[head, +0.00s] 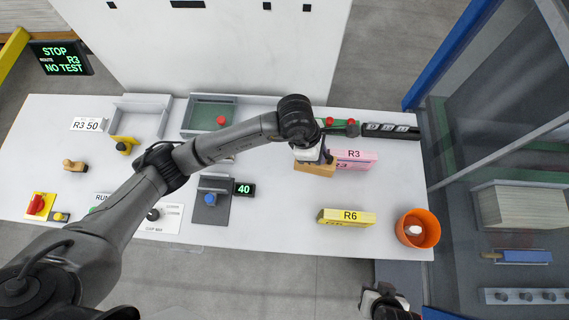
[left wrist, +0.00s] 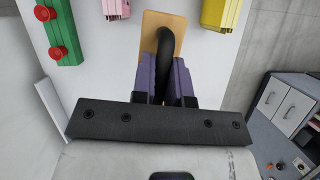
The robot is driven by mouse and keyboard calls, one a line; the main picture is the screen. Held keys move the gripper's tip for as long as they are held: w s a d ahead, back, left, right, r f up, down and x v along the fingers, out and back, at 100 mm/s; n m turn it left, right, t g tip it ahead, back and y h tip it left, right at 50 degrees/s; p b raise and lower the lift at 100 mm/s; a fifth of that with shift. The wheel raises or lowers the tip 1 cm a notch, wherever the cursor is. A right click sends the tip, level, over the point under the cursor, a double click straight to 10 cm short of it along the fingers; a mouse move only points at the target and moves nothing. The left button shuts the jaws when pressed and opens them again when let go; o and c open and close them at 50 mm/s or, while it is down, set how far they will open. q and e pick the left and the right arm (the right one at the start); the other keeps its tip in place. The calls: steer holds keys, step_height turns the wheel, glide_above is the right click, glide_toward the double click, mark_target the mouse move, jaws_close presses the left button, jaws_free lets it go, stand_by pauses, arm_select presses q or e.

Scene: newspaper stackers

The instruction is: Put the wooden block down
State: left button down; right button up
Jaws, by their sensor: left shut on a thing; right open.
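The wooden block (head: 316,169) is under my left gripper (head: 324,157), beside the pink R3 pack. In the left wrist view the tan block (left wrist: 152,32) has a dark curved handle (left wrist: 168,40). The purple fingers of my left gripper (left wrist: 166,82) are shut on that handle. The block is at or just above the white table (head: 270,225); I cannot tell whether it touches. My arm hides part of it in the head view. My right gripper (head: 386,298) is off the table's front edge at the bottom, open and apart from the block.
The pink R3 pack (head: 356,158) lies just right of the block. The yellow R6 pack (head: 346,217) and an orange bucket (head: 433,228) are nearer the front right. A green bar with red knobs (head: 340,125) lies behind. The table between block and R6 pack is clear.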

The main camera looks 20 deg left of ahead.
arm_select(q)
steer(key=shift+w+d+f+n+t, duration=0.15)
steer(key=shift+f+n, duration=0.2)
steer(key=shift+f, duration=0.2)
steer(key=shift+d+f+n+t, duration=0.1)
steer(key=shift+f+n+t, duration=0.05)
steer(key=shift+f+n, duration=0.3)
steer(key=w+a+f, duration=0.1)
steer(key=a+f, duration=0.2)
steer(key=w+a+f+p, duration=0.1)
steer(key=a+f, duration=0.3)
steer(key=w+a+f+p, duration=0.1)
steer(key=a+f, duration=0.3)
steer(key=shift+f, duration=0.15)
steer(key=c, duration=1.6)
jaws_free()
steer(key=shift+s+f, duration=0.1)
steer(key=o, duration=0.5)
steer(key=shift+c, duration=0.2)
